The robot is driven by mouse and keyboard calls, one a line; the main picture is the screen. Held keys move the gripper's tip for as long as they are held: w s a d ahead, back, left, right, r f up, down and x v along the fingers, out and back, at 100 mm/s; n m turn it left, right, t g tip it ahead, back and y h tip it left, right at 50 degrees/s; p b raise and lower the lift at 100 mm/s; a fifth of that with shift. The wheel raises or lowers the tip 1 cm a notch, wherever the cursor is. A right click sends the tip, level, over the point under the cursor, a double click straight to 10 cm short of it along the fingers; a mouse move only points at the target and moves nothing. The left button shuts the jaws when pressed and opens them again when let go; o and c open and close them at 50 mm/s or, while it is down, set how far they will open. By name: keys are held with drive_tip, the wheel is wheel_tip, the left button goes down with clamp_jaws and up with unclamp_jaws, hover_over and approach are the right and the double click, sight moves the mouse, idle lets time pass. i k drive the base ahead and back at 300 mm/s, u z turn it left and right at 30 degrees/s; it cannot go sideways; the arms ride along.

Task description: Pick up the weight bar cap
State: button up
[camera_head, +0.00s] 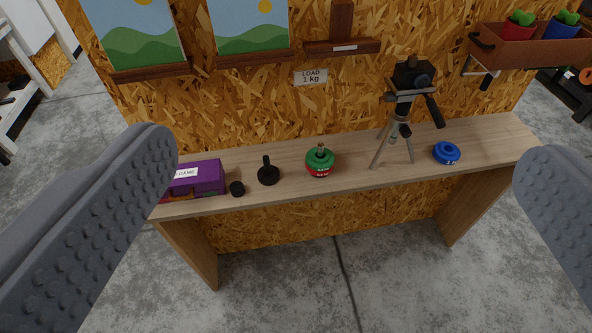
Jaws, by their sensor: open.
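A small black cylinder (237,189) stands on the plank bench beside the purple box, and it looks like the weight bar cap. Just right of it is a black round base with an upright post (268,173). Green and red weights (320,161) are stacked around a bar farther right. A blue ring-shaped weight (446,152) lies near the bench's right end. My gripper (342,154) is open and empty, its two grey studded fingers wide apart at the left and right. Its fingers are in front of the bench and touch none of these things.
The plank bench (290,190) stands against a chipboard wall. A purple game box (197,178) is at its left end, partly behind my left finger. A camera on a tripod (411,82) stands right of the weights. A planter shelf (540,52) juts out upper right.

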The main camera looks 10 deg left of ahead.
sight(237, 187)
drive_tip(key=z, duration=0.5)
drive_tip(key=i, duration=1.35)
drive_tip(key=u, duration=0.55)
